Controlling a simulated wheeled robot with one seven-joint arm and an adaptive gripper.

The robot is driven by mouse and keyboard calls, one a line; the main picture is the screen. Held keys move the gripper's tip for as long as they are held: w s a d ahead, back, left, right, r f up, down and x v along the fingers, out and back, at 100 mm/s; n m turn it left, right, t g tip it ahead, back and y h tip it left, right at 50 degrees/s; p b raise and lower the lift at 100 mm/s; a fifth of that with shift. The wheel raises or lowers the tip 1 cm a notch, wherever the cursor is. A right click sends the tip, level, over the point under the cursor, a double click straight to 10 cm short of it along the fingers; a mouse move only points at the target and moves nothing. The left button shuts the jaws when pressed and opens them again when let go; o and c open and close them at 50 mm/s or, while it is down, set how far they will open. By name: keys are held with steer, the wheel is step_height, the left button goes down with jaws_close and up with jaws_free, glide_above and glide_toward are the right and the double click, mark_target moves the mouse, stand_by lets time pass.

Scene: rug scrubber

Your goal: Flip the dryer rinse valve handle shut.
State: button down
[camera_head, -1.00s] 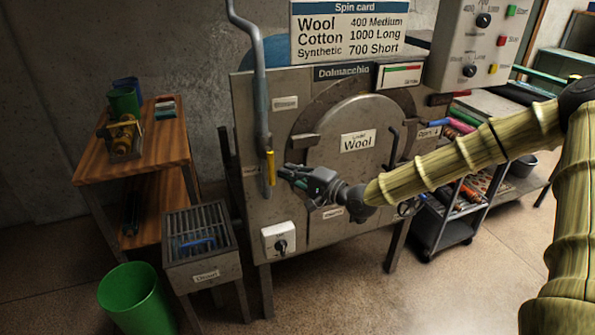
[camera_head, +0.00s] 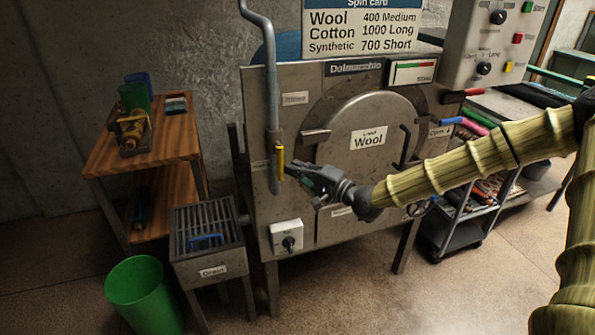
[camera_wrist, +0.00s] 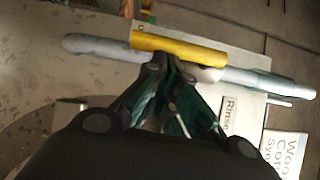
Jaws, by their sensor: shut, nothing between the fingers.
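The yellow rinse valve handle (camera_head: 280,162) lies along the grey pipe (camera_head: 272,90) at the left front of the dryer, roughly parallel to the pipe. It also shows in the wrist view (camera_wrist: 165,42), with the pipe (camera_wrist: 270,82) running behind it and a "Rinse" label (camera_wrist: 229,115) beside it. My gripper (camera_head: 289,170) is just right of the handle in the head view. In the wrist view my fingertips (camera_wrist: 172,65) are shut together and empty, right at the handle's edge. I cannot tell whether they touch it.
The dryer door (camera_head: 365,150) and a white knob box (camera_head: 287,238) are close to my gripper. A drain stand (camera_head: 208,268), a green bin (camera_head: 143,292) and a wooden shelf (camera_head: 120,160) stand to the left. A cart (camera_head: 455,225) stands right.

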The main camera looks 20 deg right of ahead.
mark_target(283, 176)
steer(key=shift+a+f+m+t+b, duration=0.2)
steer(key=shift+f+m+t+b, duration=0.1)
steer(key=shift+b, duration=0.3)
steer(key=a+m+t+b, duration=0.1)
steer(key=b, duration=0.2)
steer(key=a+f+m+t+b, duration=0.1)
steer(key=m+b, duration=0.1)
steer(key=b, duration=0.1)
steer(key=a+m+b, duration=0.1)
steer(key=b, duration=0.2)
steer(key=shift+s+f+m+t+y, duration=0.1)
steer(key=shift+f+m+t+y, duration=0.2)
steer(key=shift+m+t, duration=0.1)
steer(key=a+r+m+t+h+b, duration=0.4)
steer(key=m+h+b, duration=0.7)
steer(key=m, duration=0.8)
steer(key=shift+a+m+t+b, duration=0.3)
steer(key=shift+a+t+b, duration=1)
steer(key=shift+a+b, duration=0.3)
steer(key=shift+r, duration=0.15)
